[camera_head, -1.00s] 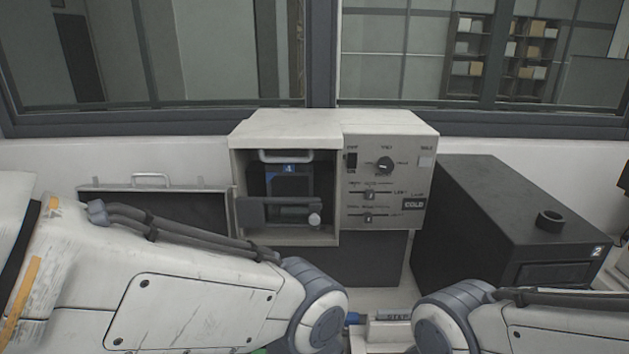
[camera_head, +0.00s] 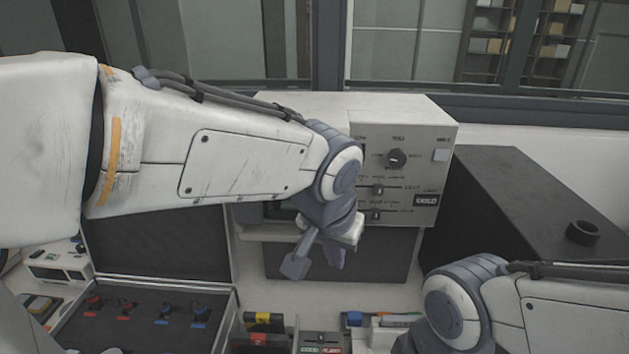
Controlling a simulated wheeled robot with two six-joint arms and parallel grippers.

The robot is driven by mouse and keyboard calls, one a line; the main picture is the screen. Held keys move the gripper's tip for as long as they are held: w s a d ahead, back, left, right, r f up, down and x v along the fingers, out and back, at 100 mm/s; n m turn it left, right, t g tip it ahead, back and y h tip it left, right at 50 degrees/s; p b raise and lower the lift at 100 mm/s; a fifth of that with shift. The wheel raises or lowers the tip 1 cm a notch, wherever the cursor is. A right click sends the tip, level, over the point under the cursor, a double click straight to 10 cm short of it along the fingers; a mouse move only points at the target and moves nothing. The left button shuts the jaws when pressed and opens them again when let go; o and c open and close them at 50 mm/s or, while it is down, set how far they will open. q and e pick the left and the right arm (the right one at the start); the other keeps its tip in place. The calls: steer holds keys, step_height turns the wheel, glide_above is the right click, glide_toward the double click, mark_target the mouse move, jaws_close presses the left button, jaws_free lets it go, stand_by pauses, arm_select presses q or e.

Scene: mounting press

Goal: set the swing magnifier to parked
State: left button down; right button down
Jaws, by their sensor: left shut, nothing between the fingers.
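The mounting press (camera_head: 405,123) is a pale box with a control panel on its right side. My left arm crosses in front of its open bay, and the swing magnifier at that bay cannot be made out now. A second ago a dark bar with a pale round knob showed across the bay; I take it for the magnifier. My left gripper (camera_head: 316,262) points down, just in front of and below the bay's lower edge, shut with nothing held. My right gripper is out of view; only part of that arm shows at the lower right.
An open dark case (camera_head: 157,243) with several small coloured items stands at the left. A black box (camera_head: 525,205) with a ring on top stands right of the press. Small trays and blocks (camera_head: 262,320) fill the front of the bench.

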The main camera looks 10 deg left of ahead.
arm_select(q)
steer(key=w+a+r+n+t+y, duration=0.2)
steer(key=w+a+r+n+t, duration=0.1)
steer(key=w+a+r, duration=0.4)
steer(key=w+r+n, duration=0.1)
steer(key=w+r, duration=0.2)
steer(key=shift+w+n, duration=0.15)
steer(key=shift+n, duration=0.15)
steer(key=shift+p, duration=0.3)
steer(key=p+x, duration=0.2)
steer(key=x, duration=0.7)
steer(key=shift+w+f, duration=0.3)
